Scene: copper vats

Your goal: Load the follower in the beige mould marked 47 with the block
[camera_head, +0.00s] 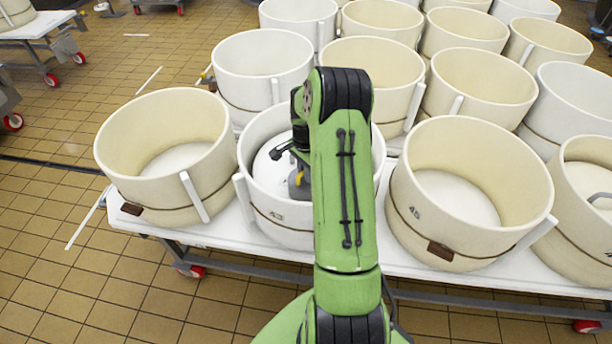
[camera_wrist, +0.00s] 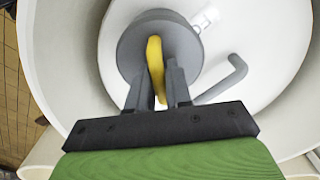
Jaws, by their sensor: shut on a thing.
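My gripper (camera_wrist: 158,85) is shut on the yellow handle of the grey round block (camera_wrist: 128,48), inside a white mould (camera_head: 256,207) that looks marked 43. In the head view my arm hides much of that mould. The block is over its white follower (camera_wrist: 255,70), which has a grey bent handle (camera_wrist: 228,78); I cannot tell whether block and follower touch. A beige mould (camera_head: 545,185) at the front is marked 45. I cannot read 47 on any mould. Another beige mould (camera_head: 108,145) stands at the front left, its number not legible.
The moulds stand close together on a white wheeled table (camera_head: 290,258). More white and beige moulds fill the rows behind. A cut-off beige mould (camera_head: 565,230) at the right edge has something grey and white inside. Tiled floor lies free at the left and front.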

